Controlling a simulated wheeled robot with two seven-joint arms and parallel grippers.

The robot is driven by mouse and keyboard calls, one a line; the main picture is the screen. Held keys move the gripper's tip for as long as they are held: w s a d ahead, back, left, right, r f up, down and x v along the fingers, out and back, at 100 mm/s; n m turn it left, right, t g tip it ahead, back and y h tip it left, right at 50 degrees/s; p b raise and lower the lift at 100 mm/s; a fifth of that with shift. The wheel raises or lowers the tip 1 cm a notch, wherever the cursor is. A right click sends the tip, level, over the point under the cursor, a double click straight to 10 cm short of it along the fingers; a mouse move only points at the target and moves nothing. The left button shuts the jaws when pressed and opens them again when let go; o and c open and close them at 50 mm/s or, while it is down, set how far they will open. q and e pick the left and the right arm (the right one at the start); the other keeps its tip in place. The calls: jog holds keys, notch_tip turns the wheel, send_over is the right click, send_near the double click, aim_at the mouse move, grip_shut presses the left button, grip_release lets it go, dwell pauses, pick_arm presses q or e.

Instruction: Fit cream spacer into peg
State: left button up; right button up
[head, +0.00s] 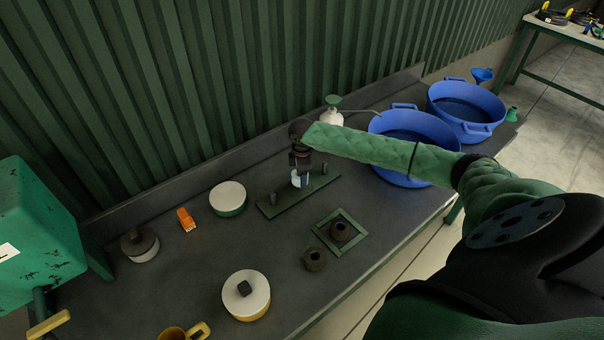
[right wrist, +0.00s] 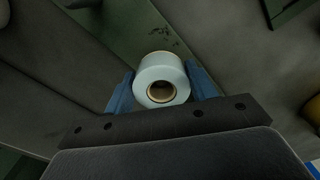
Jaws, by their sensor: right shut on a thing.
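My right gripper (head: 299,174) is shut on the cream spacer (head: 296,180), a short pale ring. In the right wrist view the spacer (right wrist: 160,67) sits between the two blue fingers of the gripper (right wrist: 161,90), its round hole facing the camera. The spacer is over the middle of a long green plate (head: 288,203). Short dark pegs stand near the plate's two ends, a left one (head: 272,198) and a right one (head: 325,169). Any peg under the spacer is hidden, and I cannot tell whether the spacer touches one. My left gripper is out of view.
A square green frame (head: 319,231) holds one dark ring (head: 341,229); another ring (head: 314,260) lies beside it. A white-topped yellow pot (head: 247,306), a white-topped round tin (head: 228,196) and an orange piece (head: 186,219) stand left. A blue tub (head: 390,178) is right.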

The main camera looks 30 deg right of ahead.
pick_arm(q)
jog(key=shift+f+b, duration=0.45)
pick_arm(e)
jog(key=shift+f, duration=1.7)
jog(key=o, duration=1.2)
jog(key=shift+c, duration=0.2)
jog(key=shift+r, duration=0.2)
notch_tip(320, 180, up, 6)
jog(key=b, duration=0.2)
jog(key=shift+b, duration=0.4)
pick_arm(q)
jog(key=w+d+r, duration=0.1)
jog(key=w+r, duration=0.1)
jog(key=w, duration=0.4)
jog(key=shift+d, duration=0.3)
pick_arm(e)
jog(key=shift+r, duration=0.75)
